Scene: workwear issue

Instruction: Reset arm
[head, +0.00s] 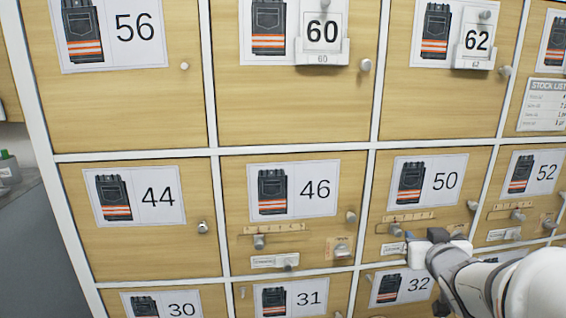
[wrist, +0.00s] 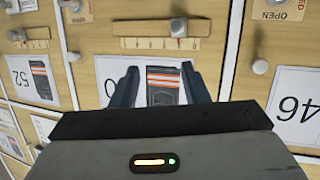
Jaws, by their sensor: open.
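My gripper (head: 424,238) is at the lower right in the head view, in front of the lower part of the locker door marked 50 (head: 380,226). In the wrist view, my gripper (wrist: 160,80) shows two dark fingers spread apart with nothing between them. Behind the fingers is the label sheet (wrist: 160,84) of a door, with trousers printed on it, partly hidden by my gripper. Whether the fingertips touch the door cannot be told.
A wall of wooden locker doors fills the view. Door 46 has a slider scale (head: 276,230) and round knob (head: 351,217). Small plates marked 60 (head: 322,36) and 62 (head: 475,44) stick out above. A grey counter (head: 35,245) stands at the left.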

